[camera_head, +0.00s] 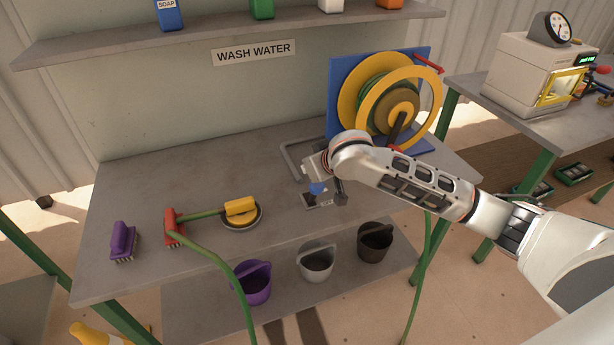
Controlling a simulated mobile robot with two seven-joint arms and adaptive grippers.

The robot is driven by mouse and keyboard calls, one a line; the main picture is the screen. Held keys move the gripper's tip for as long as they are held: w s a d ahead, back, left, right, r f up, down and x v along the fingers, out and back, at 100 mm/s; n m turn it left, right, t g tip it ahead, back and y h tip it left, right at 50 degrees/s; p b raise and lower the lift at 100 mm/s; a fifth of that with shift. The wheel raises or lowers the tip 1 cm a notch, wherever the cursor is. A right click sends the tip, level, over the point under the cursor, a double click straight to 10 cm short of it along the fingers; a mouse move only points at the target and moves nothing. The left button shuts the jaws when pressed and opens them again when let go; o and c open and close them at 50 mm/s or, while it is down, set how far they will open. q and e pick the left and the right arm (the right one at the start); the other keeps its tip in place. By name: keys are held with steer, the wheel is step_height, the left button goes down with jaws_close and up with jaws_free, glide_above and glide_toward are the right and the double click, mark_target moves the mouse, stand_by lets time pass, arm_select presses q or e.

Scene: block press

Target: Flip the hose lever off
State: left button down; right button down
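A hose reel (352,92) with yellow rims and green hose stands on the bench against a blue backboard. A red lever-like piece (430,64) sticks out at the board's upper right. A grey bent pipe (289,158) lies at bench level in front of the reel, partly hidden by my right arm. My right gripper (322,200) points down over the bench beside this pipe. A small blue piece (317,188) shows right at the gripper; I cannot tell if it is a lever, or if the gripper touches it. The finger opening is unclear. My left gripper is out of view.
Several buckets stand below. A machine (520,75) is on the right table. The bench middle is clear.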

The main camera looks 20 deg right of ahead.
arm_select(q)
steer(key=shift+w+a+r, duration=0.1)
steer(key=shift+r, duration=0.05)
arm_select(e)
steer(key=a+v, duration=0.1)
steer(key=v, duration=0.8)
steer(key=shift+s+d+r, duration=0.2)
steer(key=shift+d+r, duration=0.2)
steer(key=shift+d, duration=0.05)
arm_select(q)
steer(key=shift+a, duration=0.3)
arm_select(e)
steer(key=s+a+f+y, duration=0.2)
steer(key=s+a+f, duration=0.15)
steer(key=f, duration=0.55)
steer(key=s+a+f+y, duration=0.1)
steer(key=s+a+f, duration=0.25)
steer(key=f, duration=0.45)
steer(key=s+d+f+h, duration=0.1)
steer(key=s+d+f, duration=0.1)
steer(key=s+f, duration=0.6)
steer(key=s+d+f+n+t+h, duration=0.1)
steer(key=s+d+f, duration=0.2)
steer(key=s+f, duration=0.5)
steer(key=s, duration=0.2)
steer(key=shift+s+d+f, duration=0.2)
steer(key=shift+s+f, duration=0.15)
